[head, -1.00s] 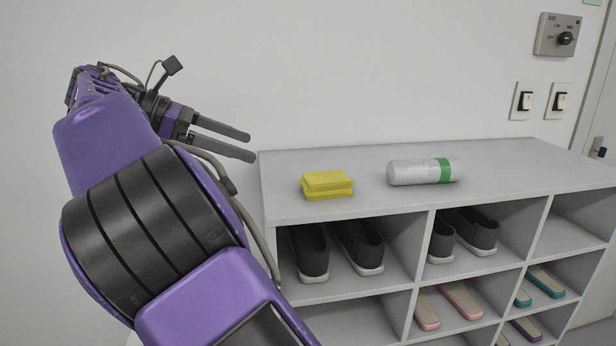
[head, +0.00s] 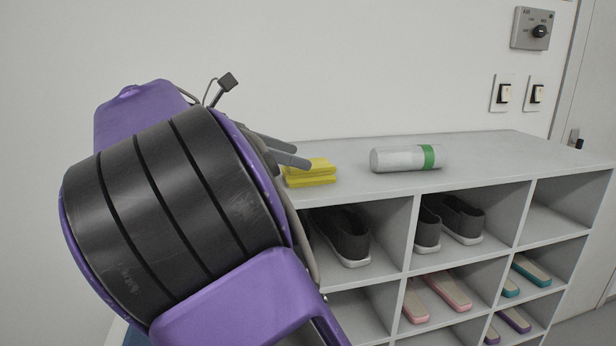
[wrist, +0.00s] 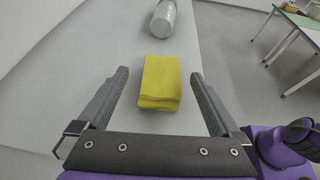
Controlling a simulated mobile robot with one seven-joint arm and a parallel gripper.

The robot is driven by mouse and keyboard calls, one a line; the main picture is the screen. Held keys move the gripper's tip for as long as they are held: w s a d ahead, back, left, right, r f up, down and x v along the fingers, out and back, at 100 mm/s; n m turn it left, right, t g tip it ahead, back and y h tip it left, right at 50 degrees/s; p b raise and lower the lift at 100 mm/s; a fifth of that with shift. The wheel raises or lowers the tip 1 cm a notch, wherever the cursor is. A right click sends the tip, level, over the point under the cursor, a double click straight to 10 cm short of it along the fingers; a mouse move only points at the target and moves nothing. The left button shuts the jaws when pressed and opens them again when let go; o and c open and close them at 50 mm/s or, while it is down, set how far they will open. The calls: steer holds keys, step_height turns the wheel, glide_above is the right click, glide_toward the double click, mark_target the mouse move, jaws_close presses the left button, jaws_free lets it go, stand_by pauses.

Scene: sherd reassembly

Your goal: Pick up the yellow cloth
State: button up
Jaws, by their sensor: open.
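The yellow cloth (head: 312,173) is a folded stack lying on the left end of the grey shelf unit's top. My gripper (head: 300,156) is at the cloth's left side in the head view, its fingertips partly overlapping the cloth there. In the wrist view the cloth (wrist: 160,82) lies between the two open fingers of my gripper (wrist: 160,80), with a gap on each side. The gripper holds nothing. My arm hides the gripper's rear part in the head view.
A white bottle with a green band (head: 405,158) lies on its side on the shelf top (head: 490,150), right of the cloth. It also shows beyond the cloth in the wrist view (wrist: 163,20). Dark shoes (head: 345,235) and slippers fill cubbies below. A wall stands behind.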

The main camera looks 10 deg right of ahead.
steer(key=x, duration=0.2)
steer(key=b+x, duration=0.1)
steer(key=x, duration=0.1)
steer(key=shift+s+f, duration=0.1)
steer(key=shift+f, duration=0.3)
steer(key=c, duration=1.5)
steer(key=shift+o, duration=0.2)
steer(key=shift+r, duration=0.15)
